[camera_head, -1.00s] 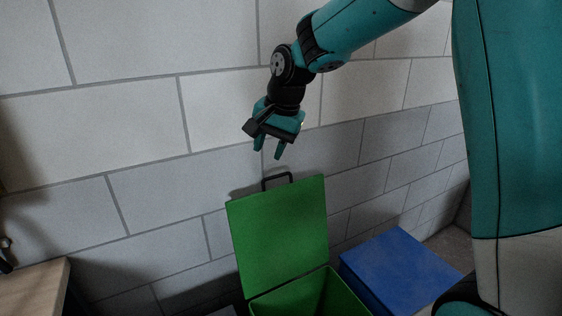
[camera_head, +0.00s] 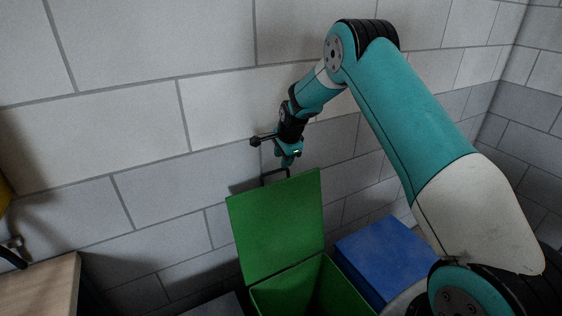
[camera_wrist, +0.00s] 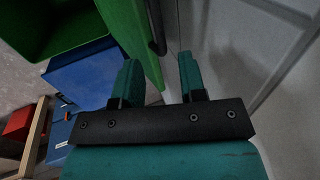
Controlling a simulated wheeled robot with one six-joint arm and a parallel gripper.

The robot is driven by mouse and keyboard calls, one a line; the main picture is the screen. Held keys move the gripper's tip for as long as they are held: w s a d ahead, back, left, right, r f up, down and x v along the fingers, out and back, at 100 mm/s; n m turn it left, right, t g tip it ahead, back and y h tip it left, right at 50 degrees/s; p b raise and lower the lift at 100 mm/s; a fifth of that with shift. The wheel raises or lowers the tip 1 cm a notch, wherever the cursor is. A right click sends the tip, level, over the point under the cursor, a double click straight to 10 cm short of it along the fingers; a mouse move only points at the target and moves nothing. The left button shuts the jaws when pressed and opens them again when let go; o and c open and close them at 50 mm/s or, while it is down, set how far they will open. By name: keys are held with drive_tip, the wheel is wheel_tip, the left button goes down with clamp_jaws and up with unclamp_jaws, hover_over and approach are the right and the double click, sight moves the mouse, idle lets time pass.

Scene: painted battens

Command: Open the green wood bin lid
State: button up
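The green bin lid (camera_head: 277,226) stands raised, nearly upright, at the back of the green wood bin (camera_head: 314,287), whose inside shows below it. The lid's dark handle (camera_head: 264,179) sticks up from its top edge; my gripper hides part of it. My gripper (camera_head: 286,163) is just above the lid's top edge, by the handle. In the wrist view its two fingers (camera_wrist: 158,62) are spread with a gap between them. The dark handle bar (camera_wrist: 155,28) and the lid's edge (camera_wrist: 138,32) appear ahead of that gap. I cannot tell whether anything touches.
A blue bin (camera_head: 385,257) with its lid down stands right of the green one. A pale block wall (camera_head: 150,130) is close behind the lid and my gripper. A wooden surface (camera_head: 38,290) is at the lower left. A red object (camera_wrist: 18,122) shows in the wrist view.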

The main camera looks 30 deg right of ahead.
drive_tip(key=p, duration=0.1)
hover_over(281, 180)
drive_tip(key=shift+w+f, duration=0.15)
drive_tip(key=shift+f, duration=2.2)
clamp_jaws()
